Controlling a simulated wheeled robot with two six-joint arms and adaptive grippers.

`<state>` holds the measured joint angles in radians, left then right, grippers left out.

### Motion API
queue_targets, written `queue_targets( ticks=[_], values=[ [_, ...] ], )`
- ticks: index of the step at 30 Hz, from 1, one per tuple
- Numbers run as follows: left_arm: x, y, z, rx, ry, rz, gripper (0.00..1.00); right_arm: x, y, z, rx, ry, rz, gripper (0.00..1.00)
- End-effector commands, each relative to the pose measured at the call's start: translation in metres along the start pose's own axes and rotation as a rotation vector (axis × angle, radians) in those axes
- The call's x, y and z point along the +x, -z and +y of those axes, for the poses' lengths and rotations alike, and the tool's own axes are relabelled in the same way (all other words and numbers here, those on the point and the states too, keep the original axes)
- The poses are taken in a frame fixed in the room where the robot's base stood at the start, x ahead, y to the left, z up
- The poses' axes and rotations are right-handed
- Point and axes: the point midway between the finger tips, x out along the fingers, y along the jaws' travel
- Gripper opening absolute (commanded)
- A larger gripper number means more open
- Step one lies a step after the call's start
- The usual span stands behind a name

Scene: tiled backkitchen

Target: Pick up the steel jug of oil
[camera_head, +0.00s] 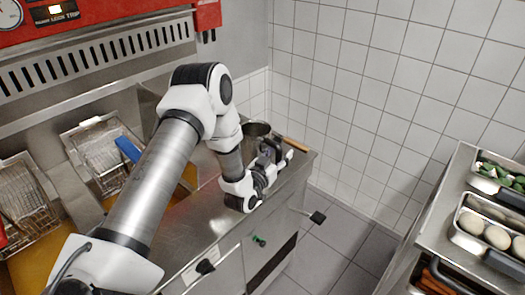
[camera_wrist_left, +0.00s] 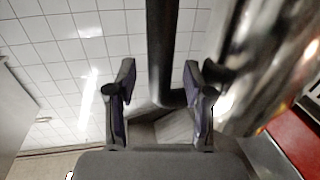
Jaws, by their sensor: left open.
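The steel jug (camera_head: 256,129) stands at the far end of the steel counter, beyond my left gripper, which partly hides it. In the left wrist view the jug's shiny body (camera_wrist_left: 268,65) fills the right side, close and blurred. A dark upright bar, apparently its handle (camera_wrist_left: 161,45), shows between the two fingers. My left gripper (camera_head: 279,156) is at the jug's near side. In the wrist view the left gripper (camera_wrist_left: 160,70) is open, with a finger on each side of the handle and gaps visible. The oil inside cannot be seen. My right gripper is not in view.
Fryer baskets (camera_head: 100,150) sit at the left, one with a blue grip (camera_head: 128,149). A wooden handle (camera_head: 296,144) lies at the counter's far edge. Tiled wall (camera_head: 350,90) stands behind. A second counter at the right holds food trays (camera_head: 485,236); open floor (camera_head: 335,240) lies between.

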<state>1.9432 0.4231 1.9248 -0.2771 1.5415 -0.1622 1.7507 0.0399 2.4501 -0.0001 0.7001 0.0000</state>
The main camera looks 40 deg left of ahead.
Motion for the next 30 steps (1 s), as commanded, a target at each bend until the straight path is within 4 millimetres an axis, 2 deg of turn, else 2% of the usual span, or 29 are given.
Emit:
queue_targets(
  ticks=[5,6,10,11,23,26,30],
  values=[
    [0.002,-0.001,0.000,-0.001,0.001,-0.001,0.52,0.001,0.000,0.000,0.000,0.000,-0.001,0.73],
    [0.002,-0.001,0.000,-0.001,0.001,-0.001,0.48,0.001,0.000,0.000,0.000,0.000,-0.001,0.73],
    [0.002,-0.001,0.000,-0.001,0.001,-0.001,0.02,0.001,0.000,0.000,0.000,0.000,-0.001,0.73],
    [0.001,-0.001,0.000,-0.001,0.001,-0.001,0.00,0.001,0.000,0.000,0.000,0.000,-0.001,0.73],
    [0.002,0.004,-0.001,0.001,0.001,0.007,0.00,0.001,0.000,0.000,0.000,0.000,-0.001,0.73],
    [0.003,0.010,-0.001,0.000,0.002,0.008,0.00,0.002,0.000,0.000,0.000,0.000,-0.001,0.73],
    [0.002,0.029,-0.001,-0.002,0.002,0.010,0.00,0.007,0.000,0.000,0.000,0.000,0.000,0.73]
  ],
)
